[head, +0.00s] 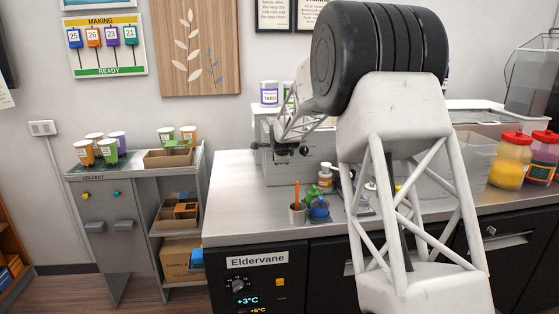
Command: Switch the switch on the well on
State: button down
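My arm's pale lattice link and black ribbed joint fill the middle right of the head view. A thinner lattice part reaches left and ends in small dark parts that look like my gripper (291,150), in front of a metal box (312,165) on the counter. The fingers are too small to tell open from shut. A steel-rimmed unit that may be the well (488,118) stands at the counter's back right, partly behind my arm. I cannot make out a switch on it.
Red-lidded jars (511,160) stand at the right. A side stand (103,205) holds several cups. The counter's left front (236,205) is bare.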

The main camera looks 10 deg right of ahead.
dwell(0.4)
jog(key=shift+w, duration=0.25)
jog(key=shift+r, duration=0.8)
dwell(0.5)
jog(key=s+f+v, duration=0.1)
jog(key=s+v, duration=0.1)
jog(key=v, duration=1.1)
jog(key=shift+f, duration=0.4)
